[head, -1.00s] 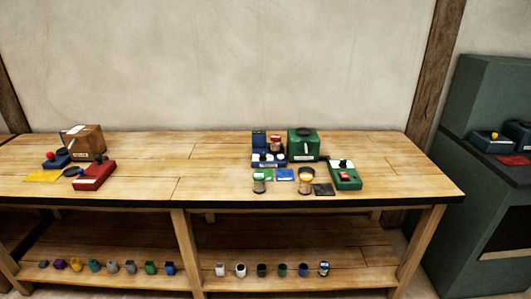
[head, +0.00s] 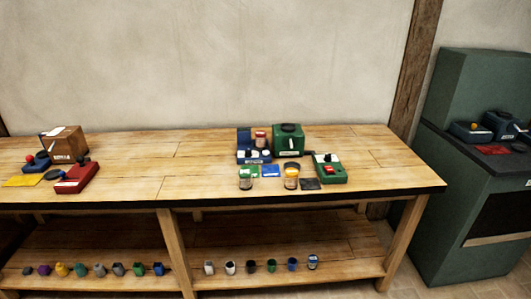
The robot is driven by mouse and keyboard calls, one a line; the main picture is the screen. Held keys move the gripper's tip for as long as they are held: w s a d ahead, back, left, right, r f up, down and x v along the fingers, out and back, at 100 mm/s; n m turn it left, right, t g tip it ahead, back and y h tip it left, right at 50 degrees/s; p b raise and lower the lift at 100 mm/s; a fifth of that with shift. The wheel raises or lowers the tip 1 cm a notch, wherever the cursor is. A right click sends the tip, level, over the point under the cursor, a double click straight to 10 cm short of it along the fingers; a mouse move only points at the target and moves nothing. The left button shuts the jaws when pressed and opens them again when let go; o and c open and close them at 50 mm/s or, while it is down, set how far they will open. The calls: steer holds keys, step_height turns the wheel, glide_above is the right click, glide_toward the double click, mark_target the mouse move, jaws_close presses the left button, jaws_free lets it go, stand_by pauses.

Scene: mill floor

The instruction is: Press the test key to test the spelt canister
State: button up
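In the head view, two canisters stand near the front edge of the wooden bench: one with a green top (head: 245,180) on the left and one with an orange-yellow top (head: 291,177) on the right. I cannot read which is spelt. A green device (head: 330,175) with a red key (head: 329,169) and a dark knob sits to the right. A blue device (head: 253,157) with white and dark keys stands behind the canisters, with a small red-topped canister (head: 260,139) at its back. The labels are too small to read, so I cannot tell which key is the test key. My gripper is not in view.
A green box (head: 288,140) stands behind. Green, blue (head: 270,171) and black (head: 310,184) mats lie around the canisters. A brown box (head: 63,145) and red device (head: 76,178) are at left. Small containers line the lower shelf. A dark green cabinet (head: 460,190) stands right. The bench middle is clear.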

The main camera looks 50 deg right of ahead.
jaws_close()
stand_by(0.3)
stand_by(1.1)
